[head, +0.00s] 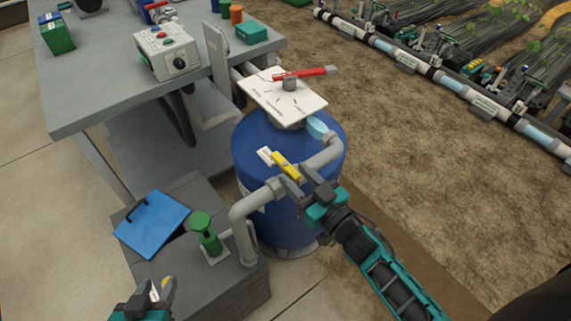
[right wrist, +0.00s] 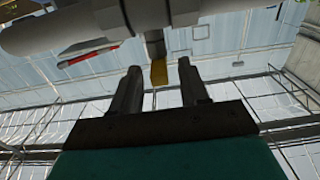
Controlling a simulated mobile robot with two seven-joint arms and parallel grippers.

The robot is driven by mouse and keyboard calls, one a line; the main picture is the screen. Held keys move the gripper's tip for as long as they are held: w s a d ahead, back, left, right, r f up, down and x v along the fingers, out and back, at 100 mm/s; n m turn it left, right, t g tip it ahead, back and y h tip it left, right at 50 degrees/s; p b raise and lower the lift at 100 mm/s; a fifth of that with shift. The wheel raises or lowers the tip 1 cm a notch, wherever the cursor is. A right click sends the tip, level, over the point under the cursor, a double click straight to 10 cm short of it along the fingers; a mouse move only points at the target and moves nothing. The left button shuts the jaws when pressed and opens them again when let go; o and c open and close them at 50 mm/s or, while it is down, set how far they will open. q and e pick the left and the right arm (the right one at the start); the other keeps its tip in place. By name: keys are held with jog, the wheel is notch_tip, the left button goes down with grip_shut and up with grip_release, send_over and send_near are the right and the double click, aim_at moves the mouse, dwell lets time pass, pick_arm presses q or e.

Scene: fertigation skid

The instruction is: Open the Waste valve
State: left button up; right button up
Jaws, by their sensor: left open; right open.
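A yellow lever handle (head: 287,168) sits on the grey pipe (head: 322,156) in front of the blue tank. A small white tag (head: 265,155) is beside it; its writing is too small to read, so I cannot confirm that this is the Waste valve. My right gripper (head: 299,181) is open, with its fingertips close to the yellow handle. In the right wrist view the yellow handle (right wrist: 158,74) shows beyond and between the two open fingers (right wrist: 158,88); I cannot tell whether they touch it. My left gripper (head: 156,288) is open and empty at the lower left.
A red lever (head: 305,73) stands above a white plate (head: 282,97) on the blue tank (head: 250,150). A green knob (head: 204,226) and blue clipboard-like panel (head: 152,226) are at the grey box. A control box (head: 167,50) sits on the table.

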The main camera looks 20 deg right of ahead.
aim_at(274, 153)
jog(key=shift+x, duration=2.3)
grip_shut()
